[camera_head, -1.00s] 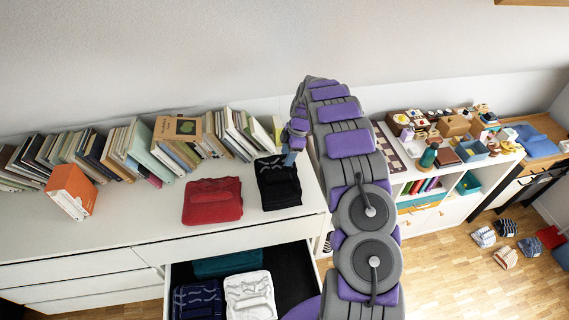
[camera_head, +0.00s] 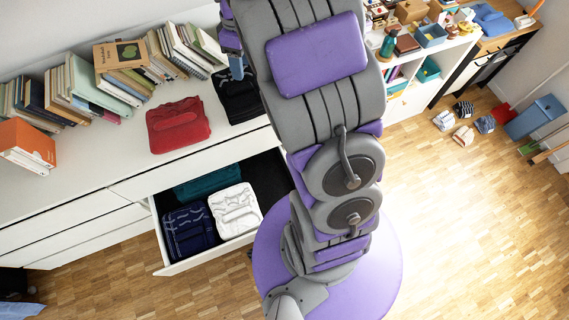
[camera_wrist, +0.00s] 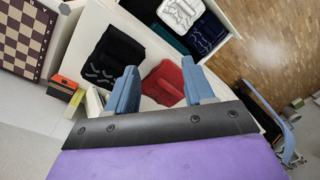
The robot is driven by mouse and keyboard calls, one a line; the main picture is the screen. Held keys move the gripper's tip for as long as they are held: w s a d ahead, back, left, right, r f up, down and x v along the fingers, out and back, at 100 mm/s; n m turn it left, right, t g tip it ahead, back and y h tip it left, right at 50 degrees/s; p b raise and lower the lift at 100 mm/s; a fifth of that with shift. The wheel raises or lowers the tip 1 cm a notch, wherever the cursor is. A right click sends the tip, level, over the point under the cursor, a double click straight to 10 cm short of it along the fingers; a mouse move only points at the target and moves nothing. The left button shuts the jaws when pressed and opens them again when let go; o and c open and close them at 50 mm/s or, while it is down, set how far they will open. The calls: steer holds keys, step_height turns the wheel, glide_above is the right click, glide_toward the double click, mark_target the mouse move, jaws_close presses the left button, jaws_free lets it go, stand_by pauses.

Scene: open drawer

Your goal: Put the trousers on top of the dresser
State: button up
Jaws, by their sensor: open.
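A folded black garment (camera_head: 238,96) and a folded red garment (camera_head: 178,126) lie side by side on the white dresser top (camera_head: 92,184). The open drawer (camera_head: 217,248) below holds white (camera_head: 235,210), navy (camera_head: 187,232) and teal (camera_head: 206,180) folded garments. I cannot tell for certain which are the trousers. My gripper (camera_wrist: 159,66) is open and empty. In the wrist view, its blue fingers appear over the dresser top, near the black (camera_wrist: 112,57) and red (camera_wrist: 166,80) garments. In the head view my arm hides most of the gripper and part of the black garment.
Books (camera_head: 100,92) line the back of the dresser, with an orange box (camera_head: 28,143) at left. A white shelf (camera_head: 402,92) with small items stands to the right.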

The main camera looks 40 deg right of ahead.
steer(key=s+a+r+m, duration=0.1)
steer(key=s+a+m, duration=0.1)
steer(key=s, duration=0.8)
steer(key=s+a+r+m, duration=0.1)
steer(key=s+a+m, duration=0.2)
steer(key=s, duration=0.7)
steer(key=s+a+r+m+g+h, duration=0.1)
steer(key=s+a+r+m, duration=0.1)
steer(key=s, duration=0.9)
steer(key=shift+a+m, duration=0.4)
steer(key=shift+a, duration=0.4)
